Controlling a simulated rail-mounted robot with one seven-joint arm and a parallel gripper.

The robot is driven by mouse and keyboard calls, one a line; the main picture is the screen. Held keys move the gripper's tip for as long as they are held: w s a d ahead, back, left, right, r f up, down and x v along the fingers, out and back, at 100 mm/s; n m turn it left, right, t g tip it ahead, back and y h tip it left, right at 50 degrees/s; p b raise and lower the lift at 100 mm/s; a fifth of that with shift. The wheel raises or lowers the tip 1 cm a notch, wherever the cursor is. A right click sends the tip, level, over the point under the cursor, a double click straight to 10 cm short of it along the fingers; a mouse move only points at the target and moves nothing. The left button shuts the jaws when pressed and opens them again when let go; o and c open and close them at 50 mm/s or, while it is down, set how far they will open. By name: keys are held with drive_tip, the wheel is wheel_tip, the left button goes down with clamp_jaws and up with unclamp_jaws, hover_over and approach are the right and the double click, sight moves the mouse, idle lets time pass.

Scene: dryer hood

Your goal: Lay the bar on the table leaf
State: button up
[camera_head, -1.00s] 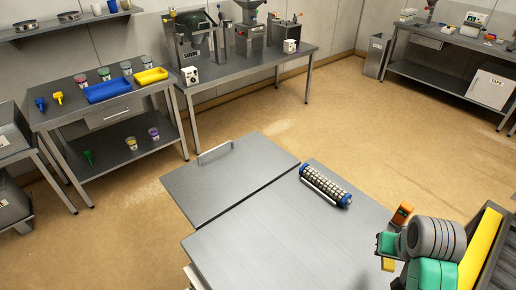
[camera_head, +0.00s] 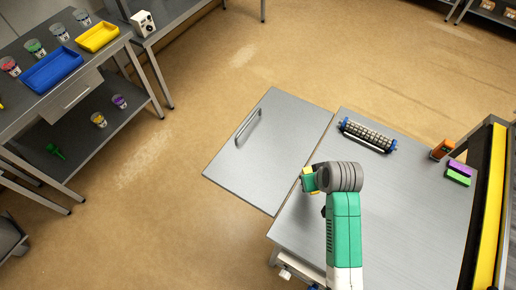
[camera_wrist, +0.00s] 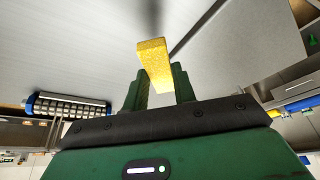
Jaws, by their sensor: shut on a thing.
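The yellow bar (camera_wrist: 153,60) is clamped between the green fingers of my gripper (camera_wrist: 158,86) in the wrist view, its far end sticking out beyond them. In the head view my gripper (camera_head: 309,181) is over the left side of the main table, near the seam with the leaf; only small bits of yellow show there. The table leaf (camera_head: 262,165) is the flat grey panel left of the main table, with a bar handle (camera_head: 249,128) on it. Its surface is otherwise bare. I cannot tell the bar's height above the table.
On the main table (camera_head: 400,215) lie a blue-ended roller (camera_head: 368,136), an orange block (camera_head: 441,150), and purple (camera_head: 460,168) and green (camera_head: 458,178) blocks. A yellow-and-black conveyor-like edge (camera_head: 490,200) borders the right. Open floor surrounds the leaf's left side.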

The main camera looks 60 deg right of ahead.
hover_over(275, 155)
drive_tip(key=s+a, duration=0.1)
drive_tip(key=s, duration=0.1)
drive_tip(key=shift+w+a+f, duration=0.15)
drive_tip(key=shift+w+f, duration=0.1)
drive_tip(key=shift+f, duration=0.4)
drive_tip(key=shift+w+f, duration=0.15)
drive_tip(key=shift+f, duration=0.75)
drive_tip(key=shift+w+f, duration=0.1)
drive_tip(key=shift+f, duration=0.8)
drive_tip(key=shift+f, duration=0.15)
drive_tip(key=o, duration=1)
drive_tip(key=p+v, duration=0.1)
drive_tip(key=v, duration=1.1)
drive_tip(key=shift+s, duration=0.1)
